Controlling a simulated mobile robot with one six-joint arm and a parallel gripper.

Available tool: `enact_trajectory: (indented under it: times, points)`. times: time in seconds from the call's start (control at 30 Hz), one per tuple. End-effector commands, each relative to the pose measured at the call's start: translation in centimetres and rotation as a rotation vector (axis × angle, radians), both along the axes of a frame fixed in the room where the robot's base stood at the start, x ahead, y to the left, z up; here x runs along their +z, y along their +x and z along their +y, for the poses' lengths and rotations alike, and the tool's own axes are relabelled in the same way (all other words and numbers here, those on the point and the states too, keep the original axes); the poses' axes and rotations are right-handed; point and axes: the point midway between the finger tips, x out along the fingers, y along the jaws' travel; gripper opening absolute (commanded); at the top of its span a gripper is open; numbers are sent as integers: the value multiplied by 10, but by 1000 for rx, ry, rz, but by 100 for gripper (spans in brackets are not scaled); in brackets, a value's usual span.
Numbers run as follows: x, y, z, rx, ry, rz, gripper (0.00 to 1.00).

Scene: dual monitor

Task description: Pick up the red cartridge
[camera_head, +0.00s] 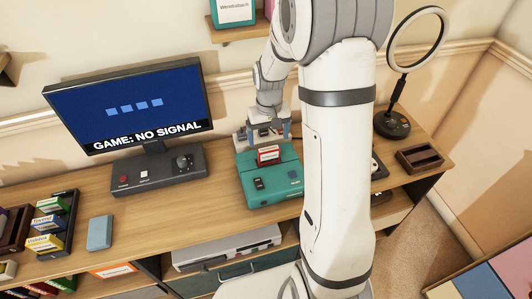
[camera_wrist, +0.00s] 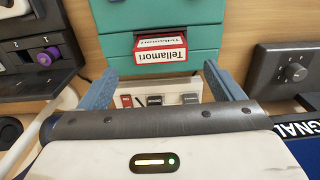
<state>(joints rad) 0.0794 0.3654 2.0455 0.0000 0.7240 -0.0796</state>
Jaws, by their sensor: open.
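The red cartridge (camera_head: 268,155) stands in the slot of the teal console (camera_head: 262,200) on the desk. In the wrist view the red cartridge (camera_wrist: 160,49) has a white label reading "Tellamori" and sticks out of the teal console (camera_wrist: 205,38). My gripper (camera_head: 268,134) is just behind the cartridge in the head view. In the wrist view my gripper (camera_wrist: 158,76) has its two blue-grey fingers spread wide, with the cartridge ahead of and between them, apart from both. The lower part of the cartridge is hidden in the slot.
A monitor (camera_head: 130,100) shows "GAME: NO SIGNAL" above a dark control unit (camera_head: 160,172). A rack of cartridges (camera_head: 50,222) and a blue-grey block (camera_head: 100,232) lie at left. A ring lamp (camera_head: 392,122) and a brown tray (camera_head: 420,158) stand at right. My arm hides part of the desk.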

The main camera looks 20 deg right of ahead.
Motion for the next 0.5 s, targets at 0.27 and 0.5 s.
enact_trajectory:
  times: [0.27, 0.5]
  points:
    - [-28, 3, -1, 0, 1, 10, 89]
    - [-58, -2, 1, 0, 1, 12, 89]
